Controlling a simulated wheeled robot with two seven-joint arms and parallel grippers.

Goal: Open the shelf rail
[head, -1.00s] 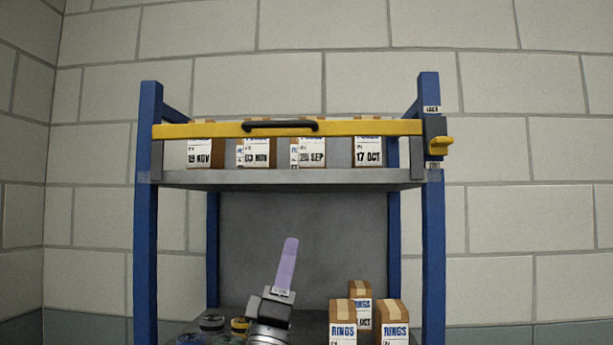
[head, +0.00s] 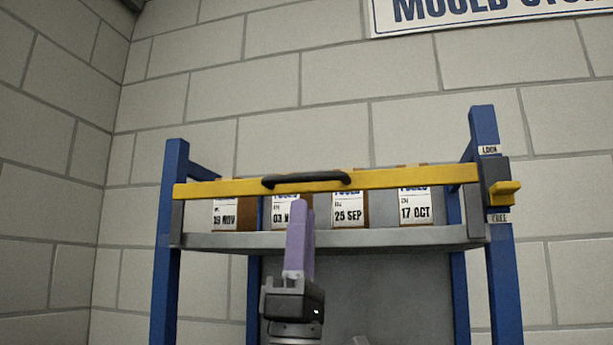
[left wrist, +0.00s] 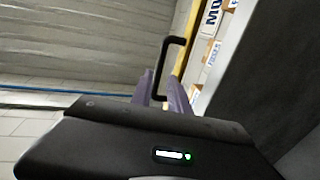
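The yellow shelf rail (head: 400,181) runs across the front of the upper shelf, with a black handle (head: 306,180) at its middle. At its right end a yellow latch lever (head: 505,193) sits on a grey block, between a LOCK label above and a FREE label just below. My left gripper (head: 299,222) points up below the handle, its purple fingers overlapping the shelf edge in the head view. My right gripper is not seen.
Several labelled boxes (head: 348,212) stand on the upper shelf (head: 400,238) behind the rail. Blue posts (head: 169,260) frame the rack on both sides. A block wall with a sign (head: 480,10) is behind. Space in front of the rail looks clear apart from my arm.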

